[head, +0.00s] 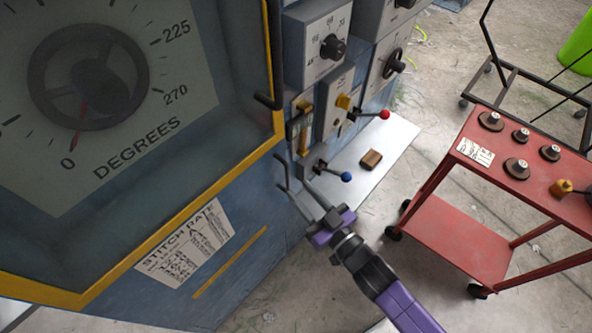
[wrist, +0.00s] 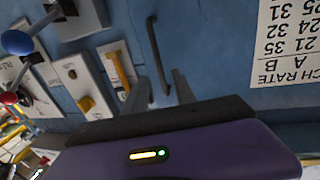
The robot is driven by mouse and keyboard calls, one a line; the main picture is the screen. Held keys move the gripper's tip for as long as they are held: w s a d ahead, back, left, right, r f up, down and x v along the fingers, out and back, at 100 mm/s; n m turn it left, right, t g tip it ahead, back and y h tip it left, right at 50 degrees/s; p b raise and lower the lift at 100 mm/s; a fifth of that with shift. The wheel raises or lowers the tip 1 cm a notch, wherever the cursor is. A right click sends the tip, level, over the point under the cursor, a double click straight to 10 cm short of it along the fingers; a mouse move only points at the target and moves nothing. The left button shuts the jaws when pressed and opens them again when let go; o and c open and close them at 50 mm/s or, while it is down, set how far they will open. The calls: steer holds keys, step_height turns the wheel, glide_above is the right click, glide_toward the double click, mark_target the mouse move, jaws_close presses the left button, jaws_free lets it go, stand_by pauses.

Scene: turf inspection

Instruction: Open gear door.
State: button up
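A blue panel (head: 255,235) with a stitch rate chart (head: 190,243) is on the machine's lower front, below the yellow-edged dial window. A dark bar handle (head: 282,173) stands at the panel's right edge. In the wrist view the handle (wrist: 157,50) is upright against a blue surface (wrist: 215,45). The panel looks closed. My gripper (head: 302,185) is close to the handle, at its right in the head view. In the wrist view my gripper (wrist: 167,80) is open, and the handle's near end lies between the fingers in the picture. I cannot tell whether they touch.
Grey control boxes (head: 318,45) sit above right. A red-knobbed lever (head: 384,115) and a blue-knobbed lever (head: 346,177) stick out near my gripper. A red cart (head: 470,240) stands at right, with floor between.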

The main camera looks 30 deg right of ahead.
mark_target(288, 177)
steer(key=w, duration=0.4)
steer(key=w+p, duration=0.1)
steer(key=w, duration=0.1)
steer(key=shift+w+a, duration=0.25)
steer(key=shift+a, duration=0.15)
jaws_close()
stand_by(1.0)
